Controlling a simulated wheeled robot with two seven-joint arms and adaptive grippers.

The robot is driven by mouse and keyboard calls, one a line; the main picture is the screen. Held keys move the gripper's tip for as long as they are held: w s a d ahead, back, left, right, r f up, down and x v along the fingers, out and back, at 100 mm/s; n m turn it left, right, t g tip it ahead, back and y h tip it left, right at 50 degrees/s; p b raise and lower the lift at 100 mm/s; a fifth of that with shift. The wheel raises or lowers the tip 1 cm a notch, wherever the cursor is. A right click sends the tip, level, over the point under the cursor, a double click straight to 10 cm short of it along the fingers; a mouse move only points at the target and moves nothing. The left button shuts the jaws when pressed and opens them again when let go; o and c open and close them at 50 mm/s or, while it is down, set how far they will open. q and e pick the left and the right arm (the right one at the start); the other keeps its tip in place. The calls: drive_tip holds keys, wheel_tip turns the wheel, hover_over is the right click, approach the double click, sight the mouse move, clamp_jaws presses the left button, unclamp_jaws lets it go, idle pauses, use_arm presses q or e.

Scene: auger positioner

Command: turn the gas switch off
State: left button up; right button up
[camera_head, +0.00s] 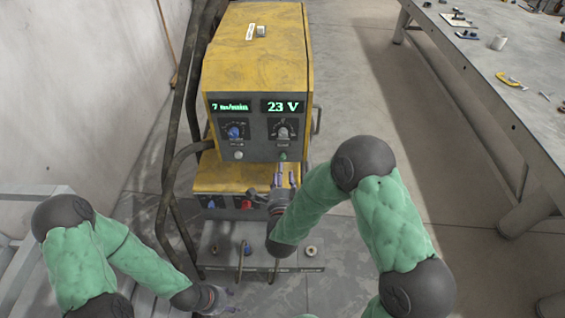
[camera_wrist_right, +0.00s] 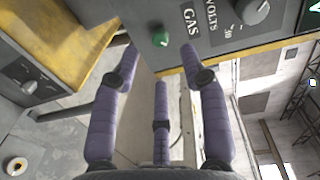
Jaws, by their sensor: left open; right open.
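The yellow and black welding machine (camera_head: 258,55) stands in the middle of the head view. Its gas switch, a small green knob (camera_head: 283,156), sits low on the right of the front panel. In the right wrist view the green knob (camera_wrist_right: 161,39) is beside the printed word GAS. My right gripper (camera_head: 286,176) is open just below the knob; its purple fingers (camera_wrist_right: 160,60) are spread, with the knob beyond and between the tips, seemingly apart from it. My left gripper (camera_head: 218,297) is low on the left, away from the machine; its fingers are barely visible.
Displays (camera_head: 282,106) read 23 V, with a volts dial (camera_head: 283,132) above the gas knob. A lower yellow ledge (camera_head: 205,178) sticks out under the panel. A grey workbench (camera_head: 480,75) is at the right, with clear floor between.

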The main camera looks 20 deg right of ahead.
sight(283, 159)
drive_tip(key=x, duration=0.6)
drive_tip(key=shift+w+b, duration=0.25)
drive_tip(key=shift+b, duration=0.15)
clamp_jaws()
